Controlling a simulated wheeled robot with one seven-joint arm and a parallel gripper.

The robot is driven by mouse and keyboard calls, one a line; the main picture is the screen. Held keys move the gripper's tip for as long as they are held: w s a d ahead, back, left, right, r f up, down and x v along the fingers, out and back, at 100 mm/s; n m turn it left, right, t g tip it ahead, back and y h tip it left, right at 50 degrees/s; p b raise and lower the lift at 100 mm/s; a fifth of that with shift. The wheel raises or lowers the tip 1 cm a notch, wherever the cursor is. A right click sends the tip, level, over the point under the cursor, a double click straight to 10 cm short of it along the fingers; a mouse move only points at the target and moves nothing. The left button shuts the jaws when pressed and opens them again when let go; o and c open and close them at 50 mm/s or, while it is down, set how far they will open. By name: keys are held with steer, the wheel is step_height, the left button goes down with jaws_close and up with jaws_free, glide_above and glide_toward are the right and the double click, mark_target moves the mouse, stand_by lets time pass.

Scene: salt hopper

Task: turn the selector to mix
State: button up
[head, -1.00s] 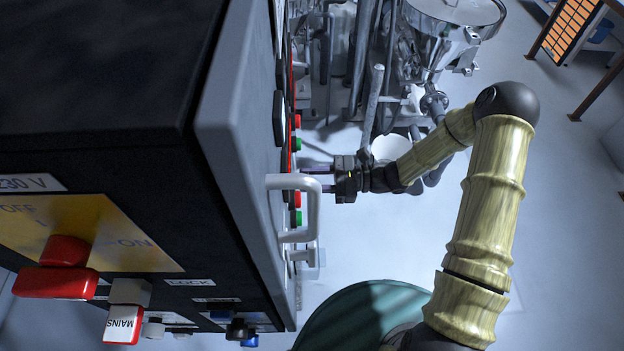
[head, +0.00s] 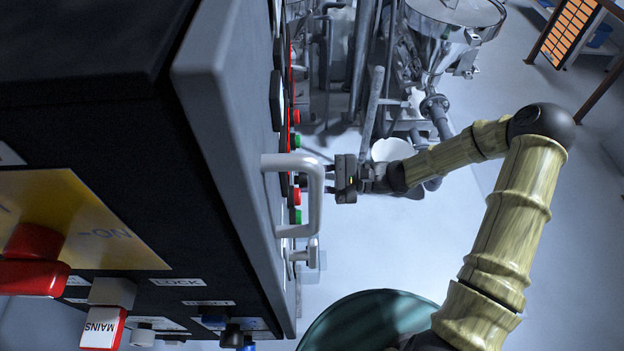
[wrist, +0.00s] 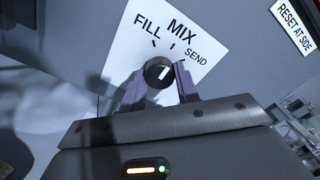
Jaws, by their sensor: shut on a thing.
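The selector (wrist: 158,73) is a small round dark knob with a white pointer mark on a white label plate (wrist: 195,35) in the wrist view. The plate reads FILL at left, MIX at the top middle and SEND at right. The white mark slants to the upper right; which word it lines up with is hard to tell. My gripper (wrist: 160,80) is shut on the knob, with one purple-grey finger on each side. In the head view my gripper (head: 325,179) is at the panel face, behind the white handle, and the selector is hidden.
The white handle (head: 313,195) sticks out from the panel close to my gripper. Red and green buttons (head: 297,197) line the panel. A steel hopper (head: 452,15) and pipes stand behind my arm. A MAINS switch (head: 103,328) is at the lower left. Open floor lies right.

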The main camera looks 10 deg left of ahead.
stand_by(0.3)
steer(key=o, duration=1)
steer(key=shift+c, duration=0.2)
steer(key=b+v, duration=0.2)
steer(key=v, duration=1.5)
steer(key=shift+d, duration=0.25)
steer(key=shift+s+f, duration=0.1)
